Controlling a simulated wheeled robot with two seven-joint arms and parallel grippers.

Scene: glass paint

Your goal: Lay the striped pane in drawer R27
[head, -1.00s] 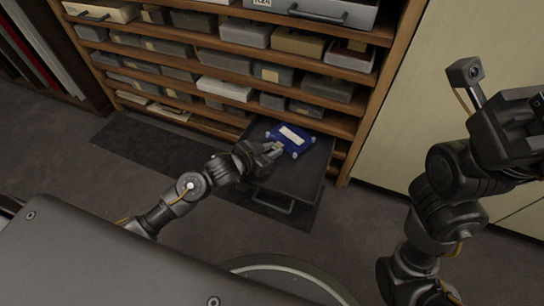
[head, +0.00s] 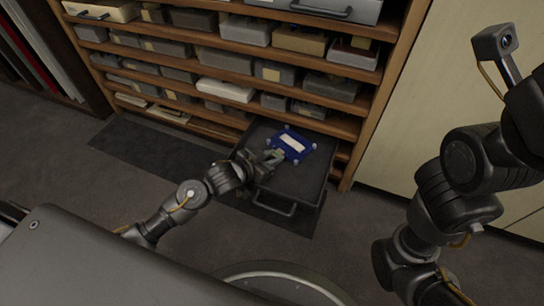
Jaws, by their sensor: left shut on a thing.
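A blue pane (head: 299,153) with a white patch and small pale corner pieces is over the open dark drawer (head: 301,184) low in the shelf unit. No stripes can be made out at this size. My left gripper (head: 274,156) is shut on the pane's near left edge, over the left part of the drawer. I cannot tell whether the pane touches the drawer floor. The drawer's number is not readable. My right arm stands at the right of the view, and its gripper fingers are outside the picture.
The wooden shelf unit (head: 362,131) holds several grey, white and tan boxes above the drawer. The drawer's handle (head: 273,205) faces me. A pale cabinet panel (head: 407,110) stands to the right. A dark mat (head: 146,150) lies on the floor.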

